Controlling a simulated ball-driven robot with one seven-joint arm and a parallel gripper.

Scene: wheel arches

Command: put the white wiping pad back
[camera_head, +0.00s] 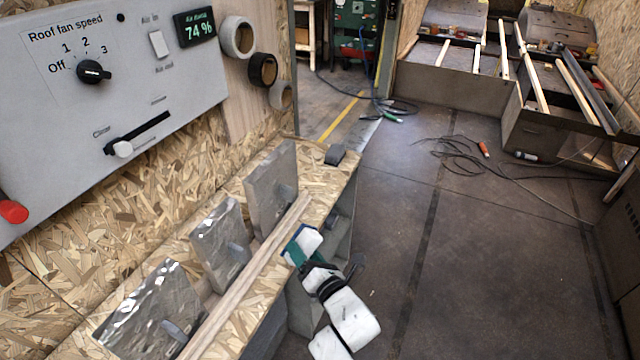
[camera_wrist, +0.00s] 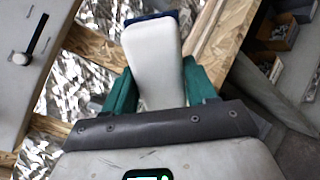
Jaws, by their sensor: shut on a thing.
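The white wiping pad (camera_wrist: 154,62) sits between the two green fingers of my gripper (camera_wrist: 153,85) in the wrist view, with a dark blue edge at its far end. My gripper is shut on it. In the head view the pad (camera_head: 304,241) is at the end of my white arm, over or beside the right edge of the chipboard counter (camera_head: 262,290), close to the long wooden strip (camera_head: 250,268). I cannot tell whether the pad touches the counter. Its underside is hidden.
Several upright silvery panels (camera_head: 218,245) stand along the counter. A dark grey block (camera_head: 335,155) lies at its far end. A grey control panel (camera_head: 120,90) with a knob and slider is on the left wall. Cables (camera_head: 465,155) lie on the floor; the middle floor is clear.

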